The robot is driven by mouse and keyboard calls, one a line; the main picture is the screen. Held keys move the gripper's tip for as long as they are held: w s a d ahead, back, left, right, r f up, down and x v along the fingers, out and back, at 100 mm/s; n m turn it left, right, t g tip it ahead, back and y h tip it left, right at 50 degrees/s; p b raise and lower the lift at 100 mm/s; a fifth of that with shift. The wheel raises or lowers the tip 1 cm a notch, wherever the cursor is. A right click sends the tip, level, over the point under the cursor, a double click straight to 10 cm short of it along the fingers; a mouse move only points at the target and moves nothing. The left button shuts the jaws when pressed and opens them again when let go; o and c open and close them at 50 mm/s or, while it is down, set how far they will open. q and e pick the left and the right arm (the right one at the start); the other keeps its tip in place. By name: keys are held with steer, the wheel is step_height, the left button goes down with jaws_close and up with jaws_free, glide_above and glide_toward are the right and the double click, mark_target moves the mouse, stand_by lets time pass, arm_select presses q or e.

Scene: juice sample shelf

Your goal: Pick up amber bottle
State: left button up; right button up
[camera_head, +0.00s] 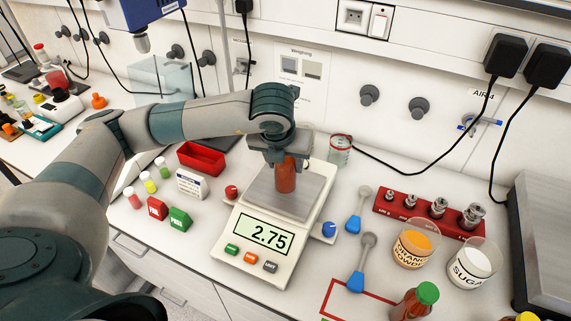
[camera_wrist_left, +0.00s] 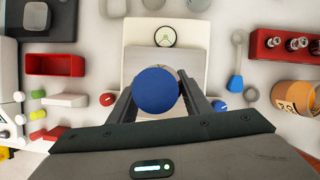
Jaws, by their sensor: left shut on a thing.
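My left gripper (camera_head: 280,153) is shut on an amber bottle (camera_head: 286,176) over the pan of the weighing scale (camera_head: 266,240). The bottle is upright and its lower part shows below the fingers. In the left wrist view its round blue cap (camera_wrist_left: 157,92) sits between the two fingers. The bottle's base appears at the pan surface, but I cannot tell whether it touches. The scale display reads 2.75. My right gripper is not in view.
A green-capped bottle (camera_head: 415,301) stands at the front right. Cups of orange powder (camera_head: 413,246) and sugar (camera_head: 471,264), blue-handled spoons (camera_head: 360,264) and a red weight rack (camera_head: 429,211) are right of the scale. A red tray (camera_head: 201,158) and small boxes lie left.

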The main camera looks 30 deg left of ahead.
arm_select(q)
steer(key=shift+r, duration=0.15)
steer(key=w+d+r+b, duration=0.2)
steer(key=d+r+b, duration=0.4)
steer(key=d+r, duration=0.4)
steer(key=shift+w+d+r, duration=0.25)
steer(key=shift+d+r, duration=0.15)
steer(key=shift+d, duration=0.35)
stand_by(0.4)
